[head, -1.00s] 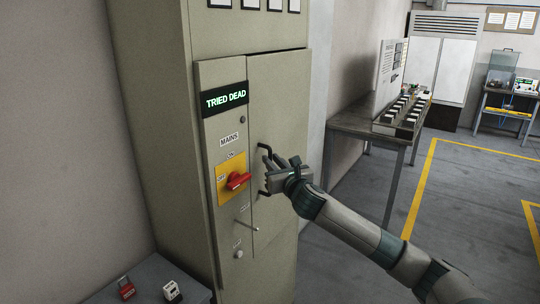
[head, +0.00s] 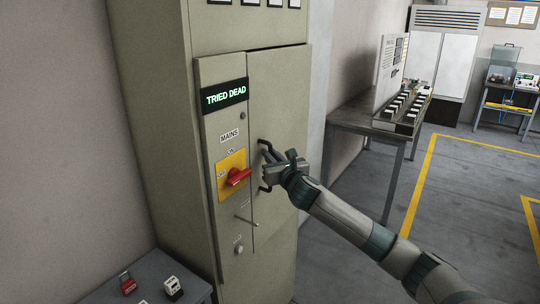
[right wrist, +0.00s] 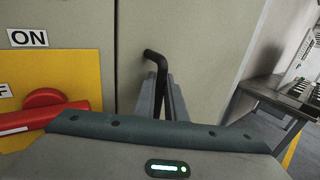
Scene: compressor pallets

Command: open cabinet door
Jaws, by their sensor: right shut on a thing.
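The cabinet (head: 160,130) is a tall beige metal box with a door (head: 285,90) on the right of its front. A dark gap shows along the door's top edge, and a thin dark seam runs down its left edge. The door looks closed or barely ajar. A black bar handle (head: 264,147) is on the door's left side. My right gripper (head: 270,171) is shut on the handle. In the right wrist view the black handle (right wrist: 154,56) bends down between the grey fingers (right wrist: 160,97). My left gripper is not in view.
Left of the door is a panel with a "TRIED DEAD" sign (head: 224,95) and a red rotary switch (head: 238,176), close to my right gripper. A small table (head: 145,283) stands at lower left. A bench (head: 350,120) stands to the right. Floor (head: 350,255) is open at right.

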